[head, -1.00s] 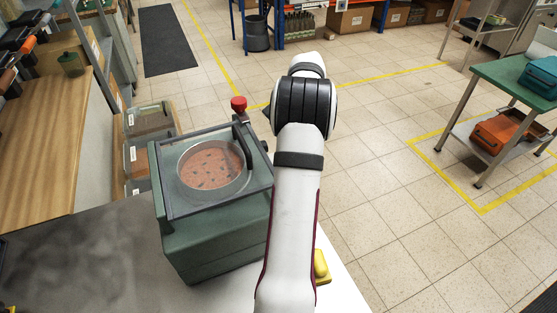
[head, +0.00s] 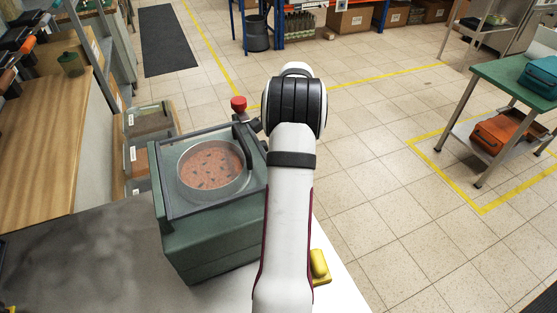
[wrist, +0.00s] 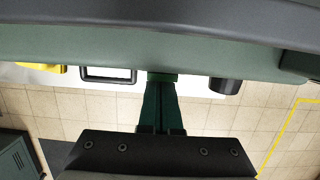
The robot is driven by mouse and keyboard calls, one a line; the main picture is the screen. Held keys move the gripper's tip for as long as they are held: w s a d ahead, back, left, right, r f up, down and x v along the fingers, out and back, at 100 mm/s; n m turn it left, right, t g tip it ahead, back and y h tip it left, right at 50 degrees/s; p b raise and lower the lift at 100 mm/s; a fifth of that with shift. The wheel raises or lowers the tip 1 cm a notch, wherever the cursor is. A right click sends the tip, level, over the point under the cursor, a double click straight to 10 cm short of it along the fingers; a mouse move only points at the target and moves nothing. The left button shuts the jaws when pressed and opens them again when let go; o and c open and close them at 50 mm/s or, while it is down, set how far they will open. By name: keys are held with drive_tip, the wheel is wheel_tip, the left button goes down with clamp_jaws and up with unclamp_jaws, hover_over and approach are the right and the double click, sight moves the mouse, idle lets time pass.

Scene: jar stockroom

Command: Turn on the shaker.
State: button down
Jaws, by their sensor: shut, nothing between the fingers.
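The shaker (head: 205,245) is a green box on the pale bench. Its clear lid has a dark frame, and a round metal pan (head: 212,168) of reddish contents with dark bits shows through it. A red knob (head: 238,103) stands up at its back corner. In the wrist view the shaker's green side (wrist: 160,50) crosses the top, with a black rectangular frame (wrist: 108,75) and a dark round knob (wrist: 225,86) along it. My gripper (wrist: 161,80) is shut and empty, its dark green fingers pointing at that side between frame and knob. I cannot tell whether they touch. My arm hides the gripper in the head view.
A yellow object (head: 319,264) lies at the bench edge right of the shaker. Shelving and a wooden top (head: 40,150) stand at the left. A green-topped trolley (head: 510,75) stands at the far right. The tiled floor between is open.

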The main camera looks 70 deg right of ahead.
drive_tip(key=shift+r, duration=0.8)
drive_tip(key=s+d+r, duration=0.5)
drive_tip(key=r, duration=0.3)
drive_tip(key=shift+s+d+r, duration=0.25)
drive_tip(key=shift+s+r, duration=0.05)
drive_tip(key=shift+r, duration=0.1)
